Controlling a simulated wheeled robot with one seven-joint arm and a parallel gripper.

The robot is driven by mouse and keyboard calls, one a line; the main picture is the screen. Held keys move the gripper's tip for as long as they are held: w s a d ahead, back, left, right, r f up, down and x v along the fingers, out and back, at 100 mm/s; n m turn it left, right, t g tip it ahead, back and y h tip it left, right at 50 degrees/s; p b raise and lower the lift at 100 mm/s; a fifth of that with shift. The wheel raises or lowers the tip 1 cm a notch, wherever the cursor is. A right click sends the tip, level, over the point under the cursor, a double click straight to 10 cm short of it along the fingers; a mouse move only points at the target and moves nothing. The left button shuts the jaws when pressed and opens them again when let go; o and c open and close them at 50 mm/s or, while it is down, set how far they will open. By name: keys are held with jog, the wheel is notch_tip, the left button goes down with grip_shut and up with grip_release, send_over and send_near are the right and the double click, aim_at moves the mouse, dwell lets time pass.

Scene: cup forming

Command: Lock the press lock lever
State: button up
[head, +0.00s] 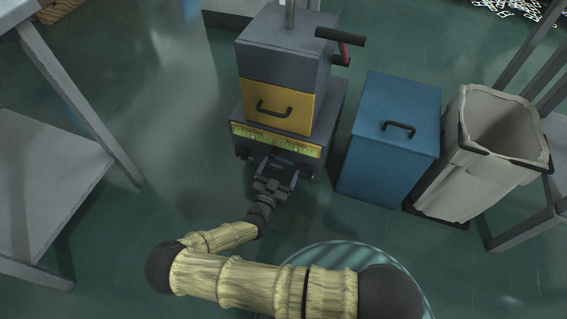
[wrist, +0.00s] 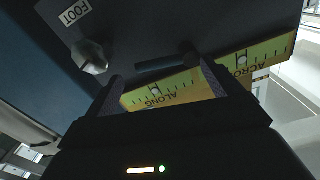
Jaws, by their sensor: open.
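The press (head: 285,75) is a grey block with a yellow front section (head: 278,107) bearing a black handle. At its upper right a black bar (head: 340,37) sticks out, with a red lever (head: 344,52) just below it. I cannot tell which of these is the lock lever. My gripper (head: 281,170) is open in front of the press base, just below the yellow-green gauge strip (head: 277,139), well below the red lever.
A silver knob (wrist: 90,57) sits beside a FOOT label (wrist: 75,13) on the press base. A blue box (head: 392,135) with a black handle stands right of the press, then a beige bin (head: 480,155). Grey tables (head: 45,185) stand at left. Floor left of the press is clear.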

aim_at(284, 160)
jog(key=b+x, duration=0.1)
jog(key=x, duration=0.3)
jog(key=shift+f, duration=0.15)
jog(key=shift+w, duration=0.2)
jog(key=shift+d, duration=0.1)
jog(key=c, duration=1.3)
